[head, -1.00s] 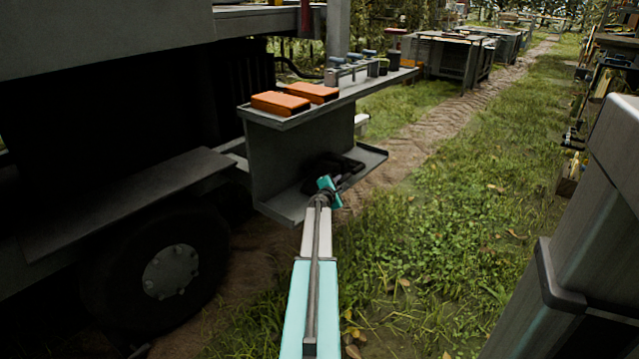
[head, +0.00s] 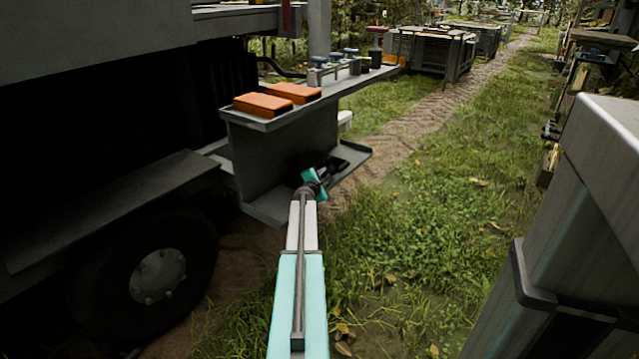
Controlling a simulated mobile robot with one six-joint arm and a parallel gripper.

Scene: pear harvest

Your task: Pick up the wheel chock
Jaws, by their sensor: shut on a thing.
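The wheel chock (head: 302,164) is a dark, nearly black object at the lower shelf (head: 268,208) of a grey rack on the vehicle's side. My gripper (head: 335,170), at the end of my teal and white arm, is at the chock and shut on it. The wrist and the shade hide most of the fingers and the chock's outline. I cannot tell whether the chock still touches the shelf.
The upper shelf (head: 232,114) above holds two orange boxes (head: 263,105) and several small fittings. A large wheel (head: 150,275) is at the left. Grass lies open to the right, with bins (head: 430,52) farther back.

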